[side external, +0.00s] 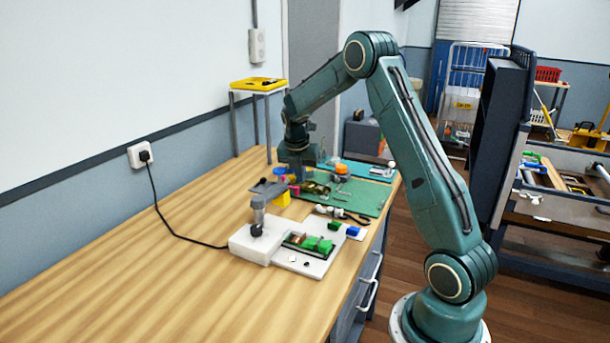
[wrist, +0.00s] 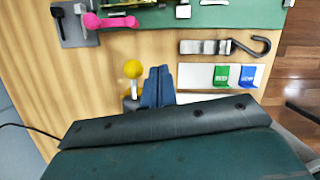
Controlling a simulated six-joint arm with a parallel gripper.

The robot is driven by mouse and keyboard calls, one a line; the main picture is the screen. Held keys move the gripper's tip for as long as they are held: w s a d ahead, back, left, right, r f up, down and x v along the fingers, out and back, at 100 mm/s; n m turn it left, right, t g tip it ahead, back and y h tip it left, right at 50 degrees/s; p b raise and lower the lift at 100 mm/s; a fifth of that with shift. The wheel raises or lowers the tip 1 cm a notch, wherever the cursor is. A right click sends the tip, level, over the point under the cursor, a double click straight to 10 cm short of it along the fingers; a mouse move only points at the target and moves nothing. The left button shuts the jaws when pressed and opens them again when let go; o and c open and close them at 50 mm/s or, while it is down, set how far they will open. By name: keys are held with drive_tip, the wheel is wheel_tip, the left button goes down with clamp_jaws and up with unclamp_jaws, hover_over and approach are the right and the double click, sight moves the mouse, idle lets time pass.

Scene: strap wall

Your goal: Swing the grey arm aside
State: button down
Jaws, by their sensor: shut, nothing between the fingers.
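Which grey part is the grey arm, I cannot tell for sure. In the wrist view a yellow ball knob (wrist: 133,69) on a pale stalk rises just left of my gripper. A grey piece (wrist: 130,104) shows below the knob, partly hidden by my gripper's body. My gripper (wrist: 158,76) is shut and empty, its dark blue fingers together beside the knob, apart from it in the picture. In the side view my gripper (side external: 296,175) is small and hard to make out.
A green mat (side external: 365,197) with several small parts lies beyond. A grey plate with a black knob (wrist: 75,27) and a pink handle (wrist: 110,21) is at upper left. The near bench (side external: 130,285) is clear.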

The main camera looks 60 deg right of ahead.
drive_tip(key=shift+s, duration=0.1)
idle(0.4)
drive_tip(key=shift+s+a+r, duration=1.3)
drive_tip(key=shift+s+r, duration=1.9)
drive_tip(key=shift+r, duration=2.2)
drive_tip(key=s+a+r+m+t, duration=0.2)
drive_tip(key=a+r+m, duration=0.25)
drive_tip(key=a, duration=0.35)
drive_tip(key=s+a+m+t+y, duration=0.3)
drive_tip(key=s+a+m, duration=1.3)
drive_tip(key=a, duration=0.4)
drive_tip(key=shift+s+a+r, duration=0.2)
drive_tip(key=shift+s+r, duration=0.05)
drive_tip(key=shift+s, duration=0.25)
